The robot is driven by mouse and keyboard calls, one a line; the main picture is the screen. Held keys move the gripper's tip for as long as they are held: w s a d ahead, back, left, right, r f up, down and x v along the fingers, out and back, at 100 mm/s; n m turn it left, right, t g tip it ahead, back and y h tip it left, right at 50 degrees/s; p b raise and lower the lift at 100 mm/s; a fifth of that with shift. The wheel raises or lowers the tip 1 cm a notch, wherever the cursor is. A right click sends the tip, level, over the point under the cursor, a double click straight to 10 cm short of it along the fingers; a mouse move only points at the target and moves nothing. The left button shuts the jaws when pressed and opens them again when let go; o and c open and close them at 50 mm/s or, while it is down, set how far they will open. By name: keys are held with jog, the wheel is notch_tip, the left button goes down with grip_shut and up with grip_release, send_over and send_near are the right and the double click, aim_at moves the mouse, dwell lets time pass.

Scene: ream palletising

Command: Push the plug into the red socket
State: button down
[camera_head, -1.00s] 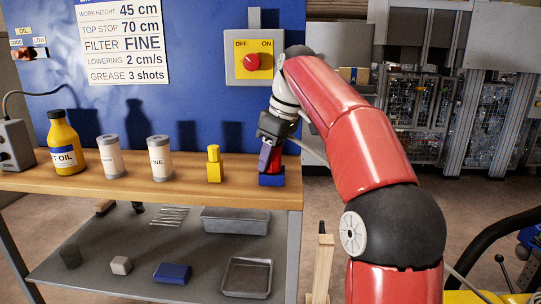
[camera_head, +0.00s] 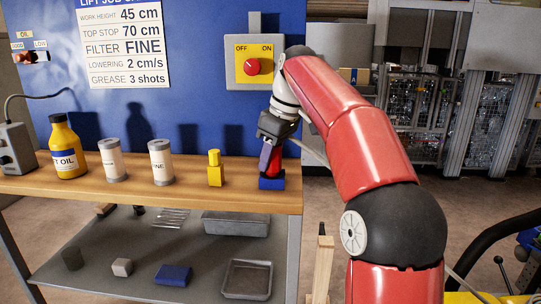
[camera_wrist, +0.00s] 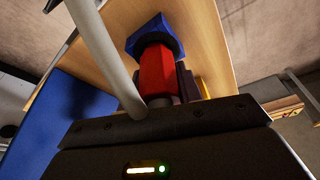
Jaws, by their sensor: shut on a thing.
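My gripper (camera_head: 270,158) points down at the right end of the bench, shut on a red piece (camera_head: 275,162). Below the red piece is a blue block (camera_head: 271,183), which appears to stand on the bench top. In the wrist view the red piece (camera_wrist: 156,72) runs from between my fingers to the blue block (camera_wrist: 155,38). I cannot tell whether the red and blue parts are joined. No plug or red socket can be made out for certain. A grey box with a cable (camera_head: 15,148) stands at the bench's left end.
The wooden bench (camera_head: 120,192) also holds a yellow block piece (camera_head: 215,170), two grey-white canisters (camera_head: 160,162) and an oil bottle (camera_head: 66,148). A red knob (camera_head: 252,67) is on the panel behind. A lower shelf holds trays and blocks. The bench front strip is clear.

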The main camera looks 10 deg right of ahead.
jog(key=shift+r+p, duration=1.2)
notch_tip(320, 180, up, 2)
jog(key=shift+p, duration=0.9)
jog(key=shift+r, duration=1)
jog(key=shift+f, duration=0.1)
